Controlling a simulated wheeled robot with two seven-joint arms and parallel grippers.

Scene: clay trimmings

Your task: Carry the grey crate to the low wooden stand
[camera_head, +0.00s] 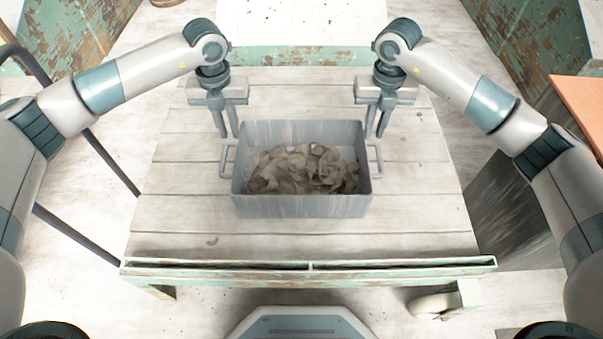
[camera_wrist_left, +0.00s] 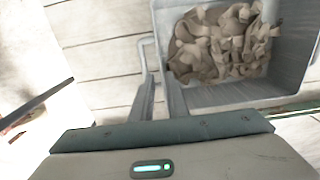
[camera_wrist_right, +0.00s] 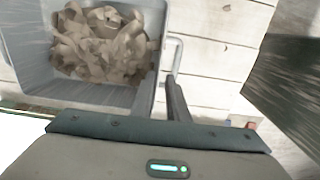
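The grey crate (camera_head: 300,205) sits on the weathered plank table (camera_head: 400,225), holding a heap of brown clay trimmings (camera_head: 305,170). It has a bar handle on its left side (camera_head: 227,160) and one on its right side (camera_head: 376,160). My left gripper (camera_head: 223,134) is open and empty, its fingertips close to the left handle. My right gripper (camera_head: 375,134) is open and empty, its fingertips close to the right handle. In the wrist views the left handle (camera_wrist_left: 143,48) and right handle (camera_wrist_right: 178,50) show near the fingertips; contact is unclear. I cannot tell which surface is the low wooden stand.
A pale-topped piece with a peeling green front (camera_head: 290,55) stands beyond the table. An orange-brown surface (camera_head: 582,105) is at the right edge, with a dark grey panel (camera_head: 515,215) below it. The table planks around the crate are clear.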

